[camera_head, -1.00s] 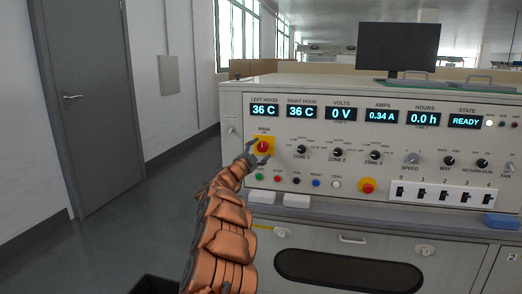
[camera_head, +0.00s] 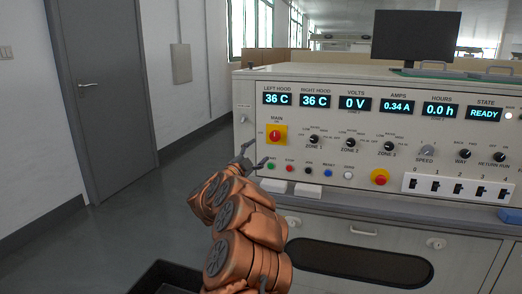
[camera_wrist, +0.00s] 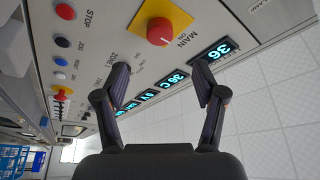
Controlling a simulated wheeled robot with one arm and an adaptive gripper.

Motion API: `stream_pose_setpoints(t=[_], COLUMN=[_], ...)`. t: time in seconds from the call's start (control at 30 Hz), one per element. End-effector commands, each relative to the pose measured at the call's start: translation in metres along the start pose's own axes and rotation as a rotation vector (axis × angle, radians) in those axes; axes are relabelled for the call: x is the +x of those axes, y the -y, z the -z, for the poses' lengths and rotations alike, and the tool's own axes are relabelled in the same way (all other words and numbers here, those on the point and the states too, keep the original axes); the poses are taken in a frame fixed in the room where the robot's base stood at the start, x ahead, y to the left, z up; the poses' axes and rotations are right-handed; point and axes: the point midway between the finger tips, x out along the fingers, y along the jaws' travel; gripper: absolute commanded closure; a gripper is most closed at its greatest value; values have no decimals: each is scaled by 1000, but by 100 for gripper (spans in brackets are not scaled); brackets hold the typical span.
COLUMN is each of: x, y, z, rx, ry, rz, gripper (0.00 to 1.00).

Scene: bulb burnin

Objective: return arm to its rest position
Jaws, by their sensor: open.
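My gripper (camera_head: 251,158) is open and empty in front of the left end of the control panel (camera_head: 400,140). My copper-coloured arm reaches up to it from the bottom of the head view. The red main switch on its yellow plate (camera_head: 276,134) is uncovered, just right of and above the fingers. In the wrist view the two dark fingers (camera_wrist: 162,88) are spread apart. The main switch (camera_wrist: 160,28) shows beyond them at the top, with no finger touching it.
A row of small buttons (camera_head: 308,171) lies below the switch, near the fingers. A red stop button on yellow (camera_head: 380,177) is further right. A monitor (camera_head: 416,36) stands on top. A dark open bin (camera_head: 168,277) is at the lower left. The floor (camera_head: 150,195) to the left is clear.

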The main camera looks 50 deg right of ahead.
Motion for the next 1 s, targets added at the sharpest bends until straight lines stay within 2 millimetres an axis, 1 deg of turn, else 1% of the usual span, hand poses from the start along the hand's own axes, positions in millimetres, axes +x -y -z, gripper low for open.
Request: stream_pose_setpoints(t=[0.2,0.77,0.87,0.97,1.0], x=[-6,-7,-9,-20,-27], y=[0,0,10,38,54], z=[1,0,-2,-12,-18], rx=[1,0,6,20,27], ry=[-2,0,25,108,157], rz=[0,0,10,43,64], gripper=[30,30,30,30,30])
